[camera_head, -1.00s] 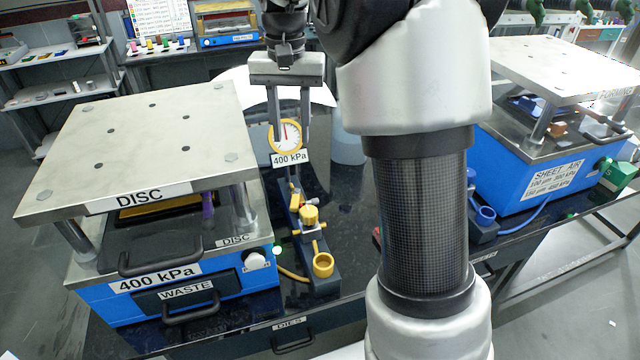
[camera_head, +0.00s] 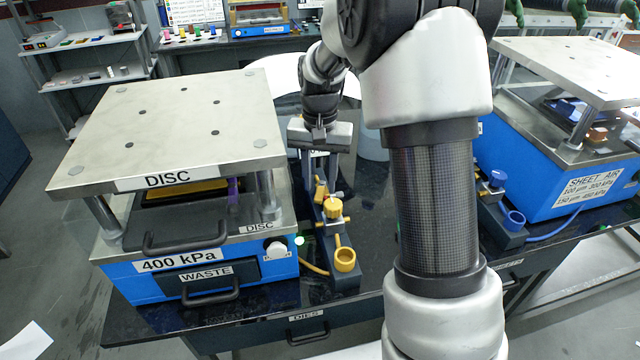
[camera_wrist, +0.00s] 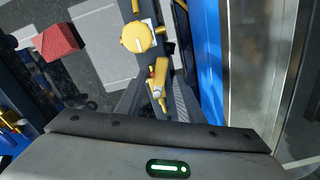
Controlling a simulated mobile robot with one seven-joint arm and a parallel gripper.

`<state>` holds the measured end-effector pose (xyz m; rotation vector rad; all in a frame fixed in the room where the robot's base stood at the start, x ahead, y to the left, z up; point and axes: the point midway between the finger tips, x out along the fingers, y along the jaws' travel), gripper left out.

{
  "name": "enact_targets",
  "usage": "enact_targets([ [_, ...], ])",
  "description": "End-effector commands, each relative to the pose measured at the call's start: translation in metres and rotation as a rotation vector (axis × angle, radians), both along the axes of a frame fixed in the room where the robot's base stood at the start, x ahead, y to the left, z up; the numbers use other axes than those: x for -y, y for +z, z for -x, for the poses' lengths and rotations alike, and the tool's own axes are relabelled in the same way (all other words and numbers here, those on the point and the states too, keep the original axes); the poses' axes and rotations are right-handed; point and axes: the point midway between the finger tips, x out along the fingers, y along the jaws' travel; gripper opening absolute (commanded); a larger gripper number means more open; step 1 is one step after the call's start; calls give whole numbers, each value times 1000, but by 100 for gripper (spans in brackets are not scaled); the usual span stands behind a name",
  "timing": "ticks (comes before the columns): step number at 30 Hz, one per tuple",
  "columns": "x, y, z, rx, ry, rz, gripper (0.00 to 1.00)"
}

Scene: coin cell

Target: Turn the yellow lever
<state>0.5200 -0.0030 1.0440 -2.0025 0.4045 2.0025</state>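The yellow lever (camera_head: 320,191) stands on the dark valve block beside the DISC press; its small tip also shows in the wrist view (camera_wrist: 160,74). A round yellow knob (camera_head: 333,208) sits in front of it and is plain in the wrist view (camera_wrist: 137,37). My gripper (camera_head: 319,178) points down at the rear of the valve block. In the wrist view my gripper's fingers (camera_wrist: 158,96) are apart, with the lever in line with the gap between them. I cannot tell whether either finger touches it.
The DISC press (camera_head: 185,130) stands close on the left, its plate edge near my gripper. A yellow ring cup (camera_head: 345,259) is at the block's front end. The blue SHEET AIR press (camera_head: 560,165) is on the right. A red block (camera_wrist: 56,41) shows in the wrist view.

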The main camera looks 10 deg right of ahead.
Motion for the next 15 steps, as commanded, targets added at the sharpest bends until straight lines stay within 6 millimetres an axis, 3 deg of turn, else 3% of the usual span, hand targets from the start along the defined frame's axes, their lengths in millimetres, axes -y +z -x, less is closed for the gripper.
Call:
enact_targets([
  [4, 0, -11, 0, -1, 0, 0, 34],
  [13, 0, -13, 0, 0, 0, 0, 34],
  [15, 0, -13, 0, 0, 0, 0, 24],
])
